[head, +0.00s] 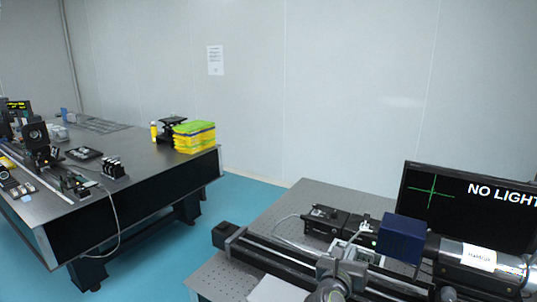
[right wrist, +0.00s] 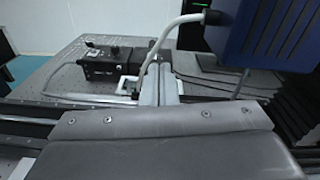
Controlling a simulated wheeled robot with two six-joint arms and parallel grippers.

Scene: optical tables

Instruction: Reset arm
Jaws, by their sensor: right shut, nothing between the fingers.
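My right gripper (head: 346,248) is at the lower right of the head view, over the near optical table (head: 290,212). Its narrow grey fingers are together with nothing between them. In the right wrist view the shut fingers (right wrist: 160,72) point away over a black rail, toward a black optical unit (right wrist: 112,65). I cannot tell if they touch anything. The same black unit (head: 326,217) stands beyond the gripper in the head view. My left gripper is in neither view.
A blue box (head: 401,238) stands close to the right of my gripper, also large in the right wrist view (right wrist: 268,32). Behind it a monitor (head: 470,208) reads "NO LIGHT". A long black rail (head: 268,256) and cables lie close by. Another table (head: 135,195) stands left across blue floor.

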